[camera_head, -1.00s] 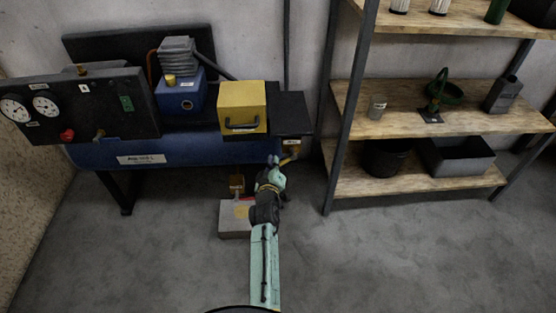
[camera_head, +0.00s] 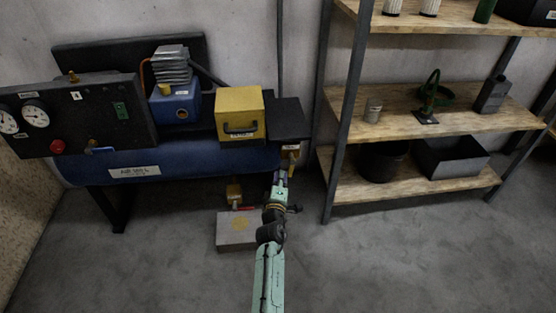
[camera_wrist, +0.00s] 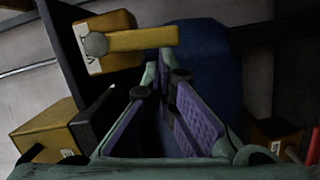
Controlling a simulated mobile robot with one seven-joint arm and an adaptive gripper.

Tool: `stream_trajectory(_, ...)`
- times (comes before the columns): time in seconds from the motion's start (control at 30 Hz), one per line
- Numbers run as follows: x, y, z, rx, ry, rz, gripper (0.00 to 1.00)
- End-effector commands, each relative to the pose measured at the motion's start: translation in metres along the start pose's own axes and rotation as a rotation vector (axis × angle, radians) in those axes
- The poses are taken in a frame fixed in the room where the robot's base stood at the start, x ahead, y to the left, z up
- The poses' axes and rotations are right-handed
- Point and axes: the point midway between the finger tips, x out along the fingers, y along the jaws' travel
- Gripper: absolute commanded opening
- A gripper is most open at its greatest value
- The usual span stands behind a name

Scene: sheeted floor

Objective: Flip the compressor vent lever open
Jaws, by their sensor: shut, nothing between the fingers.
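A brass valve with a white label (camera_head: 290,148) sits at the right end of the blue compressor tank (camera_head: 190,163). In the wrist view its yellow lever (camera_wrist: 140,40) runs from a round grey pivot across to the right, over the valve body (camera_wrist: 112,55). My gripper (camera_head: 282,176) is just below this valve in the head view. In the wrist view my gripper's fingertips (camera_wrist: 165,72) are close together, empty, just under the lever. I cannot tell whether they touch it. The label's writing is too small to read.
A yellow box (camera_head: 240,115) and a dark plate (camera_head: 288,118) sit above the tank. A red-handled valve (camera_head: 235,195) hangs below, over a grey block (camera_head: 235,230). A gauge panel (camera_head: 80,115) is at left. The shelf rack (camera_head: 345,125) stands close on the right.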

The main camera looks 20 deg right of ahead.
Motion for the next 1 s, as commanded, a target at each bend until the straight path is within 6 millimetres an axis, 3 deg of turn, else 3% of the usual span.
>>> stream_trajectory(0.73, 0.001, -0.002, 0.003, 0.003, -0.001, -0.001, 0.00)
stream_trajectory(1.0, 0.000, 0.020, 0.000, 0.005, -0.004, 0.004, 0.00)
